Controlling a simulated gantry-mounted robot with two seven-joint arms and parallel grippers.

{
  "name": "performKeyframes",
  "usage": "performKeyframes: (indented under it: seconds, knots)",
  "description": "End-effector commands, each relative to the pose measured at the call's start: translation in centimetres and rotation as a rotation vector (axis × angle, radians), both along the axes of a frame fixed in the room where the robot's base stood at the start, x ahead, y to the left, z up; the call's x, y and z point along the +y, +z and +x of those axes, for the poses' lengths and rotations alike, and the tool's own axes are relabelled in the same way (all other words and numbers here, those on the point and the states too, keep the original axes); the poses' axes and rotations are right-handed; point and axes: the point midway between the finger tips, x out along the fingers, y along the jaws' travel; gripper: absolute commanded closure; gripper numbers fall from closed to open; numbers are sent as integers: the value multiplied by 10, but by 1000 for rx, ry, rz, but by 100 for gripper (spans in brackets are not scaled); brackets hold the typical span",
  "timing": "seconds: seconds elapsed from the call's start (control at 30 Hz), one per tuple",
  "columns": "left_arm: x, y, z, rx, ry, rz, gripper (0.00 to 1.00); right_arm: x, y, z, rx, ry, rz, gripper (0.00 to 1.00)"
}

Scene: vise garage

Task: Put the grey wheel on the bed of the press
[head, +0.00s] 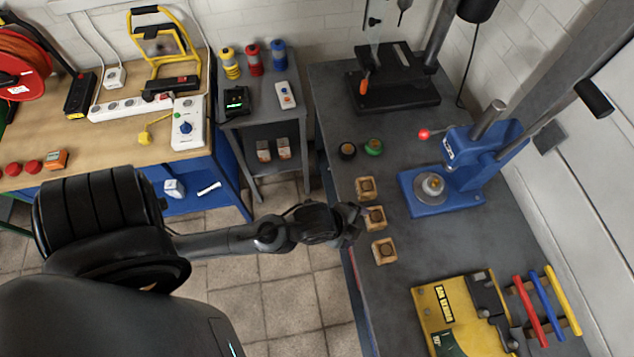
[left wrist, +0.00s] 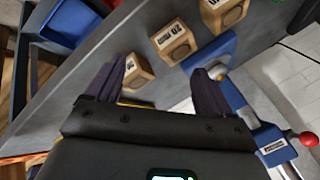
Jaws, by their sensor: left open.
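The blue press (head: 465,160) stands on the right workbench. My left gripper (head: 354,223) is low by the bench's left edge, beside the wooden blocks. In the left wrist view its fingers (left wrist: 160,68) are open, with a wooden block (left wrist: 138,72) between or beyond them. My right gripper is out of view.
Three wooden blocks (head: 366,188) with round tops stand in a row at the bench's left side; one is labelled 20 mm (left wrist: 174,40). A drill stand (head: 395,95) is behind. A yellow case (head: 465,310) and coloured-handled tools (head: 545,305) lie in front.

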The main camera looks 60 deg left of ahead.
Motion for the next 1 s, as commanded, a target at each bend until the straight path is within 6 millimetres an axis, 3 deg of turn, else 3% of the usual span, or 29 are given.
performKeyframes:
  seconds: [0.03, 0.2, 0.4, 1.0]
  knots:
    - [3, -1, -16, 57, 130, -79, 18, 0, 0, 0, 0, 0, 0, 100]
    - [18, 0, -56, 201, 521, -261, 18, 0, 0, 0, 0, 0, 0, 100]
    - [27, 1, -83, 284, 786, -351, 18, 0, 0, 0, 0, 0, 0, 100]
    - [30, 1, -89, 301, 854, -371, 18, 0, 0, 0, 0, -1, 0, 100]
